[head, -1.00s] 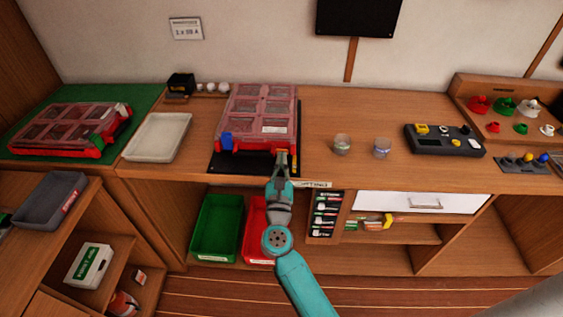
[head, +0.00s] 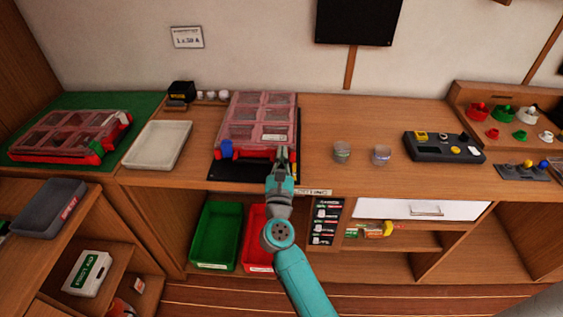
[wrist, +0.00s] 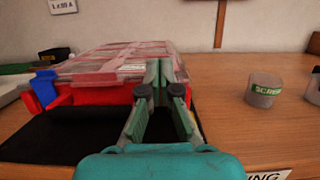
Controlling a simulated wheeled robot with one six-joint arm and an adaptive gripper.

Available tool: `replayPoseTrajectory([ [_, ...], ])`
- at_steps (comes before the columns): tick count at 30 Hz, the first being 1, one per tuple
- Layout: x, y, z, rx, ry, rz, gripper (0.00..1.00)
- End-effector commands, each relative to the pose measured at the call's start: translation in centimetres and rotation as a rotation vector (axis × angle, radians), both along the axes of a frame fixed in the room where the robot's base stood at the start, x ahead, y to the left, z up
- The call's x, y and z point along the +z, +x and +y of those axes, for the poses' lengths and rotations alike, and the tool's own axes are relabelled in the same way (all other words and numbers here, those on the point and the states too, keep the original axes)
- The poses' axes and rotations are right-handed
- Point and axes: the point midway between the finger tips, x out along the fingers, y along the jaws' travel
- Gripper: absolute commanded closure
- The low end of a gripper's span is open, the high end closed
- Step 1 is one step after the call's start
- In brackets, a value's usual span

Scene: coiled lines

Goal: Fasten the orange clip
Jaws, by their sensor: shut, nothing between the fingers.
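A red organizer case (head: 258,125) with a clear, pinkish lid lies on a black mat (head: 240,172) on the bench. Its lid looks down. A blue clip (head: 226,149) sits at the front left of the case and also shows in the wrist view (wrist: 45,87). My gripper (head: 283,153) is at the front right corner of the case. In the wrist view its fingers (wrist: 159,68) are together, with nothing seen between them. I cannot make out an orange clip; the front right corner is largely hidden behind my fingers. Contact with the case is unclear.
A second red case (head: 70,137) lies on a green mat at left, beside a pale tray (head: 157,146). Two small jars (head: 342,153) and a black device (head: 443,148) stand to the right. Clear bench lies between the case and jars.

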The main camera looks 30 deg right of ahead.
Motion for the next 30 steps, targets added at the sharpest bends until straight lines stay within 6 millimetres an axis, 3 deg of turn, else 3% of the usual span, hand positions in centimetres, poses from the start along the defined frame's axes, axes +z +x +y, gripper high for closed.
replayPoseTrajectory([
  [12, 1.2, 1.7, -1.3, 0.000, 0.000, 0.000, 1.00],
  [30, 1.3, 1.8, -1.3, 0.001, 0.000, 0.000, 1.00],
])
